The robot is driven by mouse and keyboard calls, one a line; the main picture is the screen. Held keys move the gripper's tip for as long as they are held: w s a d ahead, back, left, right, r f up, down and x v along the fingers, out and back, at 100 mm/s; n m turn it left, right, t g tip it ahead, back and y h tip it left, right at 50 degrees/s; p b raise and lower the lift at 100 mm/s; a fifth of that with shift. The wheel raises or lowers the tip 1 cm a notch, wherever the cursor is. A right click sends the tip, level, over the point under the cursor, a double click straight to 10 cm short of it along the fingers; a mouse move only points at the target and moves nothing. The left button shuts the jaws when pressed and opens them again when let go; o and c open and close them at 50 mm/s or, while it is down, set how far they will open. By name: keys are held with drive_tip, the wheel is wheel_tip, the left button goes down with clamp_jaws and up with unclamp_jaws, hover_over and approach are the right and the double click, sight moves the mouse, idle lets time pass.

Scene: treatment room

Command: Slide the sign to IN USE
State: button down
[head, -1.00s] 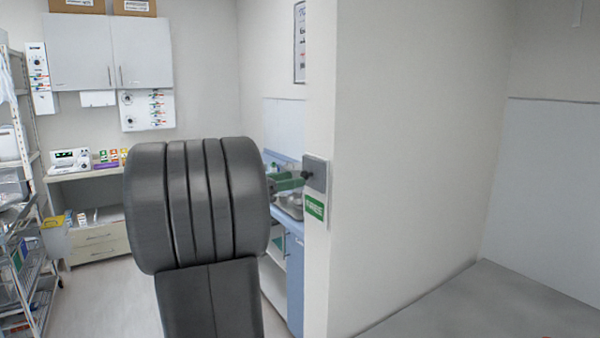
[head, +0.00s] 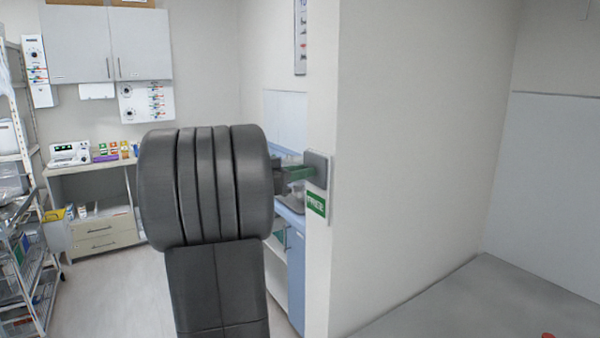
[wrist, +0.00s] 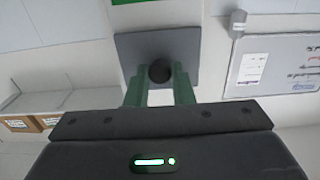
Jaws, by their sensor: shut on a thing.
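The sign is a small panel on the narrow end of the wall, with a green field (head: 316,204) bearing white lettering too small to read surely. Above the green field sits a grey sliding cover (head: 317,168). In the wrist view the cover (wrist: 188,52) shows face on, with a dark round knob (wrist: 160,71) at its middle and a green strip (wrist: 135,2) at the top edge. My gripper (head: 300,173) reaches the cover from the left; its green fingers (wrist: 160,84) are shut on the knob. Any wording behind the cover is hidden.
The wall (head: 420,170) fills the right side. A blue-fronted counter (head: 294,270) stands just behind my gripper. A wire shelf (head: 30,250) and drawer unit (head: 100,235) are at the left. A grey surface (head: 460,310) lies at lower right.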

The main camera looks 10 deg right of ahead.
drive_tip(key=shift+f+b, duration=4.75)
drive_tip(key=shift+b, duration=2.2)
drive_tip(key=shift+f, duration=0.1)
drive_tip(key=c, duration=1.3)
unclamp_jaws()
drive_tip(key=b+v, duration=0.1)
drive_tip(key=v, duration=1.3)
drive_tip(key=shift+d+b, duration=0.1)
drive_tip(key=shift+b, duration=0.25)
